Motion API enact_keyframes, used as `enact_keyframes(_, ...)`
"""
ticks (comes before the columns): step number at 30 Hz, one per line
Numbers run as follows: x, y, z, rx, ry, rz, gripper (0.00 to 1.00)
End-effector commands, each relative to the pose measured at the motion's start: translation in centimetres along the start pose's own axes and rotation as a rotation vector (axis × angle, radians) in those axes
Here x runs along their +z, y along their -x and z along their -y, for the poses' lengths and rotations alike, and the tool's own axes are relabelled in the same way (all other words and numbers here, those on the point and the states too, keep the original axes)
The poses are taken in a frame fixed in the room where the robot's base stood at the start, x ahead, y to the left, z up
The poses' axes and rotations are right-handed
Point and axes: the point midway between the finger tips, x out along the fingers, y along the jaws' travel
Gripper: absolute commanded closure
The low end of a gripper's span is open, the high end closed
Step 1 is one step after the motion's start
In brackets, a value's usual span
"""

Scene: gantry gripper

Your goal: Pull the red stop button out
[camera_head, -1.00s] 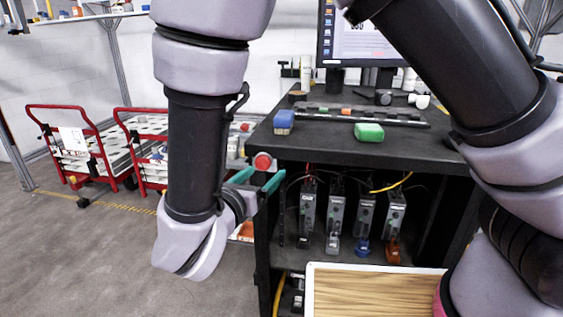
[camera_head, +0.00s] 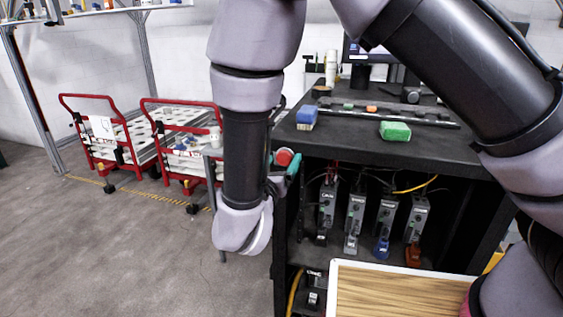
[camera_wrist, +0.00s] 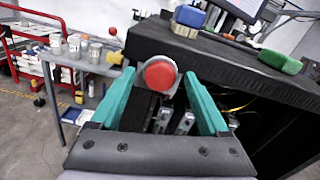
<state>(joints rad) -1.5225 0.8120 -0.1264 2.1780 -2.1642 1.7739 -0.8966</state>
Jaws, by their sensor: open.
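The red stop button (camera_wrist: 159,75) is round and sits in a grey housing at the near corner of the black workbench. In the wrist view it lies between and slightly beyond the tips of my gripper (camera_wrist: 157,78). The two teal fingers are spread, with space on each side of the button. In the head view the button (camera_head: 284,157) shows beside my arm, and my gripper (camera_head: 284,168) is partly hidden behind the wrist. I cannot tell whether a finger touches the housing.
The black workbench (camera_head: 350,145) carries a blue block (camera_head: 306,118) and a green block (camera_head: 395,131). Several grey modules (camera_head: 356,215) hang below its top. A wood-topped tray (camera_head: 400,292) is in front. Red carts (camera_head: 105,140) stand at left, with open floor before them.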

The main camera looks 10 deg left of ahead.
Motion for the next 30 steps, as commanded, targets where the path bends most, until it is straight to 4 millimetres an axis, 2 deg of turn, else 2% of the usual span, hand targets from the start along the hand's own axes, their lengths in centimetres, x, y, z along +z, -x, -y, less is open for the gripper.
enact_keyframes(8,0.00,-0.26,0.00,0.000,0.000,0.000,0.21)
enact_keyframes(9,0.00,-0.26,0.00,0.000,0.000,0.000,0.25)
enact_keyframes(11,0.00,-0.25,0.00,0.000,0.000,0.000,0.48)
enact_keyframes(12,0.00,-0.25,0.00,0.000,0.000,0.000,0.63)
enact_keyframes(15,0.00,-0.25,0.00,0.000,0.000,0.000,1.00)
enact_keyframes(30,0.00,-0.23,0.00,0.000,0.000,0.000,1.00)
